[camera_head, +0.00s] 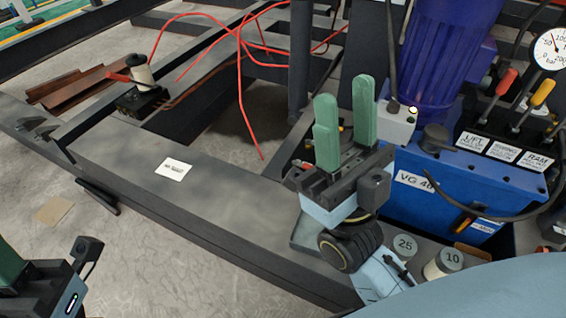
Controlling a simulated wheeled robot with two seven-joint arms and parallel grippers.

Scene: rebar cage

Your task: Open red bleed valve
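My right gripper (344,92) points up at the centre right. Its two green fingers stand apart with nothing between them. It is left of the blue power unit (402,205) marked VG 46. My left gripper (10,268) is cut off at the lower left corner; only one green finger shows. I cannot tell for sure which part is the red bleed valve. A small red lever (118,77) sticks out beside a pale cylinder (140,72) on a black block at the upper left. A small red part (301,163) is partly hidden just left of the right gripper.
Red-handled (507,81) and yellow-handled (543,91) levers rise from the unit, below a round gauge (551,49). Weights marked 25 (404,246) and 10 (451,259) stand near my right arm. Red hoses (243,95) hang across dark steel beams (215,185). The beam's top is mostly clear.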

